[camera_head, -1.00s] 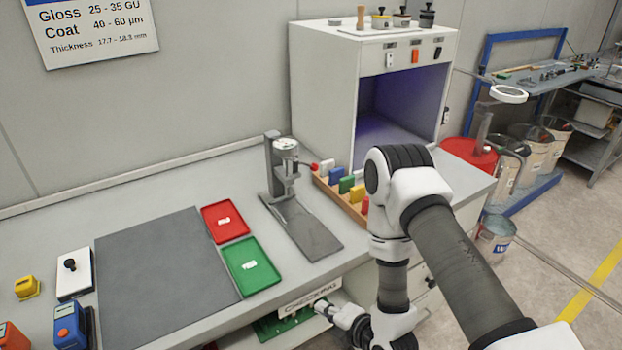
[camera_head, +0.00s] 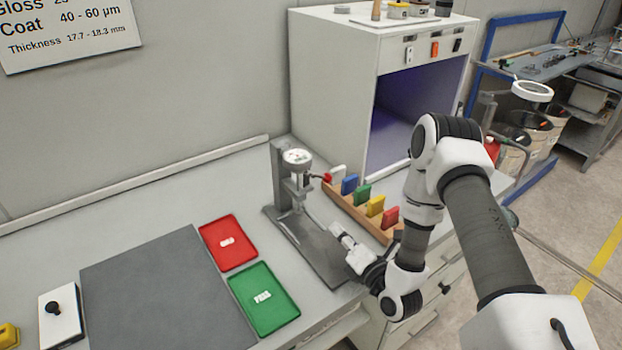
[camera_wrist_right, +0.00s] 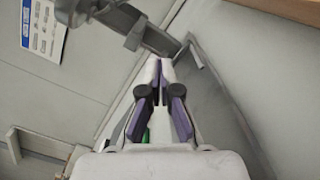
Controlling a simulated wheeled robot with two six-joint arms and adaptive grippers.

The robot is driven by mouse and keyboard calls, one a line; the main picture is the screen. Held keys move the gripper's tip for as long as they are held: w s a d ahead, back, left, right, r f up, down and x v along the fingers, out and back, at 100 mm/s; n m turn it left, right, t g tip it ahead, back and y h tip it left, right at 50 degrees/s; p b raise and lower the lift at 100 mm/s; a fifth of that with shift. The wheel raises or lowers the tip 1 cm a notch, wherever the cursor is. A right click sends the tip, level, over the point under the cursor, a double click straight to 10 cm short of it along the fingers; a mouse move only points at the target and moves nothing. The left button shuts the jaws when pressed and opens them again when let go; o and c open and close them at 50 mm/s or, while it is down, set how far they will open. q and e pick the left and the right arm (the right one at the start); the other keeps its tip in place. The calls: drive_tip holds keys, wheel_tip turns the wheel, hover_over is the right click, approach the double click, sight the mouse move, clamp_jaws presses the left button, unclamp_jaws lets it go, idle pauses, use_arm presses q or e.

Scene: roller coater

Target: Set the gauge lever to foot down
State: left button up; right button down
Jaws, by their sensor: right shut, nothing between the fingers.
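The gauge (camera_head: 297,157) is a grey stand with a round white dial, upright on a dark grey base plate (camera_head: 318,250) at the back of the bench. Its lever ends in a red knob (camera_head: 327,177) that sticks out to the right of the dial. My right gripper (camera_head: 336,230) is shut and empty, over the right edge of the base plate, lower than the red knob and apart from it. In the right wrist view its fingers (camera_wrist_right: 160,68) are together, with grey gauge parts (camera_wrist_right: 125,22) beyond them. The red knob is not clear there. My left gripper is out of view.
A wooden rack with coloured blocks, such as the yellow block (camera_head: 375,205), stands just right of the gauge. A red tray (camera_head: 228,243) and a green tray (camera_head: 264,299) lie to its left beside a grey mat (camera_head: 160,295). A white cabinet (camera_head: 335,85) stands behind.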

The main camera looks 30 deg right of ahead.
sight(316, 175)
drive_tip(key=shift+w, duration=0.25)
drive_tip(key=shift+s+r, duration=0.3)
drive_tip(key=shift+s, duration=0.2)
drive_tip(key=w, duration=0.3)
drive_tip(key=w+p, duration=0.1)
drive_tip(key=w, duration=0.2)
drive_tip(key=w+p, duration=0.1)
drive_tip(key=w, duration=0.2)
drive_tip(key=shift+w+a+r, duration=0.15)
drive_tip(key=shift+w+r, duration=0.15)
drive_tip(key=shift+w, duration=0.1)
drive_tip(key=d+r+p, duration=0.1)
drive_tip(key=w+d+r+p, duration=0.1)
drive_tip(key=d, duration=0.1)
drive_tip(key=shift+w+d, duration=0.15)
drive_tip(key=shift+d, duration=0.05)
drive_tip(key=shift+w+f, duration=0.15)
drive_tip(key=shift+w, duration=0.05)
